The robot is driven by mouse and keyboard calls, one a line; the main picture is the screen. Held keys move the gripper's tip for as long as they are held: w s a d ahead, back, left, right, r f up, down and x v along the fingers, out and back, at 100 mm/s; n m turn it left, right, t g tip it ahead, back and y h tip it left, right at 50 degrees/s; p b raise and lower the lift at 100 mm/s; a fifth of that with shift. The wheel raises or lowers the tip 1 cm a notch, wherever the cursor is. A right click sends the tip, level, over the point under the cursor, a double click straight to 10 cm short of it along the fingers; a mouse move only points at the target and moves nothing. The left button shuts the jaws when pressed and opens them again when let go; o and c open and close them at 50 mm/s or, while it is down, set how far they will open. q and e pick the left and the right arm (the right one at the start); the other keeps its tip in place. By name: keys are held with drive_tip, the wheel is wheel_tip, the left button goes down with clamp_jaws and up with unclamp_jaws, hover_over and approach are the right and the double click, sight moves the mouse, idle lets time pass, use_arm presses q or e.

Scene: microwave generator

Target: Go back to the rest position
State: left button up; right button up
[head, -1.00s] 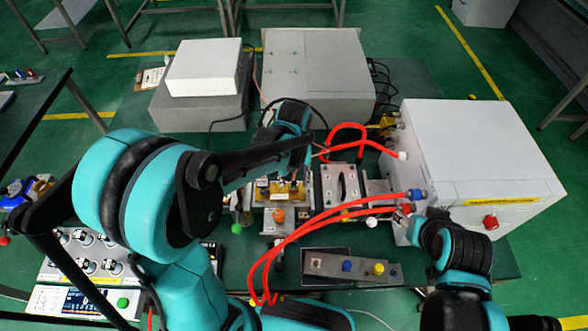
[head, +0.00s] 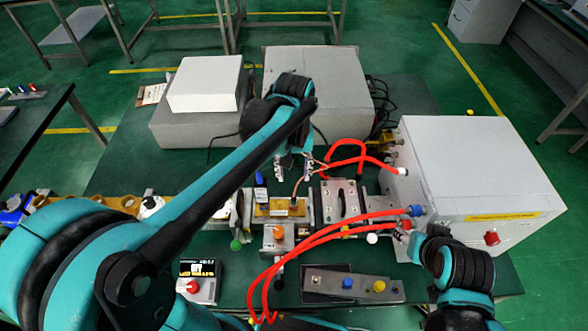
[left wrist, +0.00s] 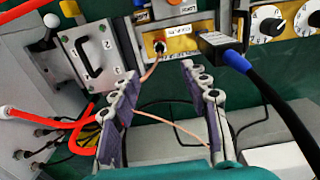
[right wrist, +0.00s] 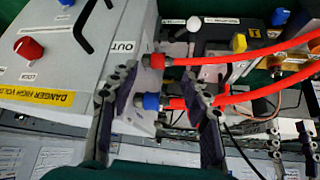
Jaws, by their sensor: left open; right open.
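My left gripper (head: 293,178) is open and empty in the head view, beyond the yellow-and-metal waveguide bench (head: 285,208). In the left wrist view, its spread fingers (left wrist: 163,68) point towards the bench; a thin copper cable (left wrist: 185,130) shows between them, and a black plug with a blue sleeve (left wrist: 230,55) lies past the right finger. My right gripper (right wrist: 160,72) is open in the right wrist view, close to the generator box (right wrist: 60,60). Two red hoses (right wrist: 235,98) with red and blue end fittings pass by its fingers; I cannot tell whether they touch.
The white generator box (head: 480,165) stands at the right. Grey boxes (head: 320,90) stand behind the bench. Red hoses (head: 340,225) loop across the front. A small box with a red button (head: 197,283) and a metal block with blue and yellow knobs (head: 350,284) lie in front.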

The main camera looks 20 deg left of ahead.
use_arm(q)
drive_tip(key=s+a+f+m+t+b, duration=0.2)
drive_tip(key=s+t, duration=0.4)
drive_tip(key=s, duration=0.3)
drive_tip(key=shift+s+a+f+m, duration=0.3)
drive_tip(key=shift+a+m, duration=0.2)
drive_tip(key=shift+a, duration=0.65)
drive_tip(key=shift+s+a+f+t, duration=0.2)
drive_tip(key=shift+s+f+t, duration=0.15)
drive_tip(key=shift+t, duration=0.15)
drive_tip(key=shift+c, duration=0.3)
